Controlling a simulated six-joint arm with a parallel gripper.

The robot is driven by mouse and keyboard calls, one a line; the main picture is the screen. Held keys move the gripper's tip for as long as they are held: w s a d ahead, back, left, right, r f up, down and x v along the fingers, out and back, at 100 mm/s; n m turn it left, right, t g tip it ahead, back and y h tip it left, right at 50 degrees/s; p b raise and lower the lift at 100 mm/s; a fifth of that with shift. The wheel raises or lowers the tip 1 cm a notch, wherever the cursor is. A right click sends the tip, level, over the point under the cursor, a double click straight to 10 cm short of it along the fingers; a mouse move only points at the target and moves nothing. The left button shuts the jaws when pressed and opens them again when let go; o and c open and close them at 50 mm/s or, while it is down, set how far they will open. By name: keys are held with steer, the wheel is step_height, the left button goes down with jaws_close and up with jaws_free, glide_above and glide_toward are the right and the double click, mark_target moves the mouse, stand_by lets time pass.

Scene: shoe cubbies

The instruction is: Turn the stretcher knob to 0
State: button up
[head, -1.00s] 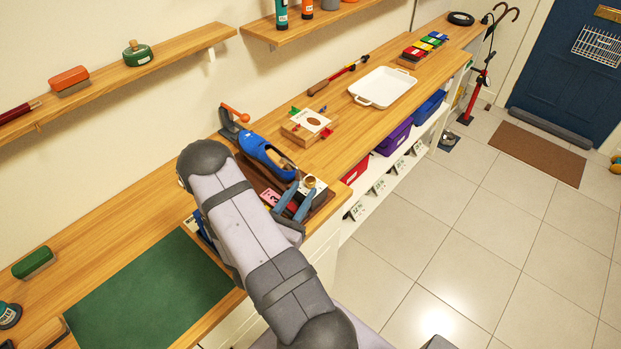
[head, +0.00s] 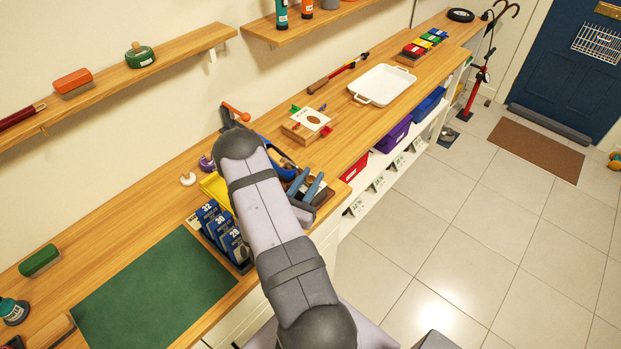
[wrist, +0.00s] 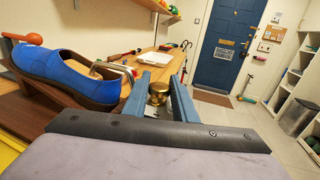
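The brass stretcher knob (wrist: 157,93) shows in the wrist view between the two blue fingers of my gripper (wrist: 160,85). The fingers stand apart on either side of it; I cannot tell whether they touch it. In the head view my gripper (head: 305,187) is over the stretcher's right end, its fingers spread, and the knob is hidden. The blue shoe (wrist: 72,70) sits left of the gripper in the wrist view, and part of it shows in the head view (head: 275,152). No dial marking or number is readable.
An orange ball-ended handle (head: 236,113) rises behind the shoe. Blue numbered cards (head: 222,228) stand left of my arm. A wooden block with a white top (head: 308,121) and a white tray (head: 382,85) lie farther along the bench. The green mat (head: 150,290) is clear.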

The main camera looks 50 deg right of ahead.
mark_target(308, 183)
steer(key=shift+d+n+t, duration=0.1)
steer(key=shift+n+t, duration=0.3)
steer(key=shift+t, duration=0.2)
steer(key=shift+n+t+y, duration=0.3)
steer(key=shift+t+y, duration=0.1)
steer(key=o, duration=0.7)
steer(key=shift+o, duration=0.2)
steer(key=shift+s+a+f+b, duration=0.1)
steer(key=shift+s+a+b, duration=0.05)
steer(key=shift+a+b, duration=0.4)
steer(key=b+v, duration=0.2)
steer(key=v, duration=0.3)
steer(key=shift+a, duration=0.15)
steer(key=shift+s+a, duration=0.35)
steer(key=shift+a, duration=0.15)
